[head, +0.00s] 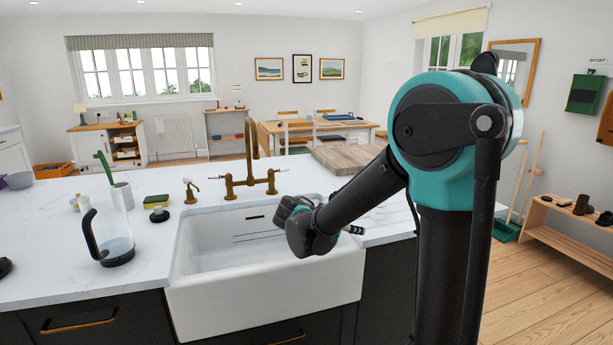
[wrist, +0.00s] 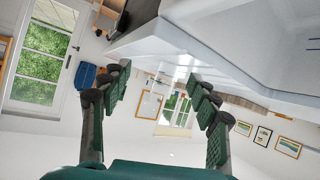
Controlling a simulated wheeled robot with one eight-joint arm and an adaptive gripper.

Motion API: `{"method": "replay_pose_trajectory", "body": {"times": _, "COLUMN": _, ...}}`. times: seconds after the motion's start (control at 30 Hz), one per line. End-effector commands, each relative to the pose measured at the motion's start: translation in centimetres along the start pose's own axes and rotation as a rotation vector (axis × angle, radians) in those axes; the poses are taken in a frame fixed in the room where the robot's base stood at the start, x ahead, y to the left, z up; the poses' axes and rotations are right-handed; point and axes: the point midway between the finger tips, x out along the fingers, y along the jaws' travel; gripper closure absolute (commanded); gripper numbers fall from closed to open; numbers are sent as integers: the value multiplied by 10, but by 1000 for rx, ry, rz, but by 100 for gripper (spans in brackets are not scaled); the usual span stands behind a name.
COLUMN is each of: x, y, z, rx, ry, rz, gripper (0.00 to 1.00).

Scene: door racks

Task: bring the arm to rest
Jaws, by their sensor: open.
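My arm (head: 360,198) is bent at the elbow over the right side of the white sink (head: 268,301) in the head view. Its forearm slopes down to the left. My gripper itself is mostly hidden behind the wrist in the head view. In the wrist view my gripper (wrist: 160,88) is open, with its two green-padded fingers wide apart and nothing between them. The wrist picture is upside down, with the sink (wrist: 220,35) across its top.
A brass tap (head: 250,178) stands behind the sink. A glass kettle (head: 107,232), a sponge (head: 156,201) and a cup (head: 122,196) are on the left counter. A wooden board (head: 345,157) lies on the counter behind my arm. A shoe bench (head: 575,232) stands at the right wall.

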Motion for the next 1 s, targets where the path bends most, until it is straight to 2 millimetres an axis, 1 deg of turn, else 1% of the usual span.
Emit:
{"method": "replay_pose_trajectory", "body": {"times": 0.03, "x": 5, "y": 9, "z": 4, "rx": -19, "ry": -25, "rz": 2, "gripper": 39}}
{"method": "replay_pose_trajectory", "body": {"times": 0.17, "x": 16, "y": 34, "z": 19, "rx": -94, "ry": -108, "rz": -3, "gripper": 39}}
{"method": "replay_pose_trajectory", "body": {"times": 0.27, "x": 24, "y": 56, "z": 35, "rx": -158, "ry": -185, "rz": -20, "gripper": 39}}
{"method": "replay_pose_trajectory", "body": {"times": 0.37, "x": 31, "y": 82, "z": 55, "rx": -232, "ry": -276, "rz": -51, "gripper": 39}}
{"method": "replay_pose_trajectory", "body": {"times": 0.47, "x": 34, "y": 114, "z": 84, "rx": -315, "ry": -386, "rz": -113, "gripper": 39}}
{"method": "replay_pose_trajectory", "body": {"times": 0.5, "x": 33, "y": 128, "z": 98, "rx": -351, "ry": -432, "rz": -151, "gripper": 39}}
{"method": "replay_pose_trajectory", "body": {"times": 0.57, "x": 30, "y": 147, "z": 120, "rx": -401, "ry": -495, "rz": -219, "gripper": 39}}
{"method": "replay_pose_trajectory", "body": {"times": 0.6, "x": 26, "y": 158, "z": 134, "rx": -430, "ry": -531, "rz": -269, "gripper": 39}}
{"method": "replay_pose_trajectory", "body": {"times": 0.63, "x": 23, "y": 165, "z": 144, "rx": -449, "ry": -553, "rz": -308, "gripper": 39}}
{"method": "replay_pose_trajectory", "body": {"times": 0.7, "x": 14, "y": 178, "z": 165, "rx": -486, "ry": -590, "rz": -397, "gripper": 39}}
{"method": "replay_pose_trajectory", "body": {"times": 0.8, "x": 2, "y": 188, "z": 188, "rx": -519, "ry": -612, "rz": -508, "gripper": 39}}
{"method": "replay_pose_trajectory", "body": {"times": 0.93, "x": -9, "y": 193, "z": 204, "rx": -541, "ry": -612, "rz": -603, "gripper": 39}}
{"method": "replay_pose_trajectory", "body": {"times": 1.0, "x": -9, "y": 193, "z": 204, "rx": -541, "ry": -612, "rz": -603, "gripper": 39}}
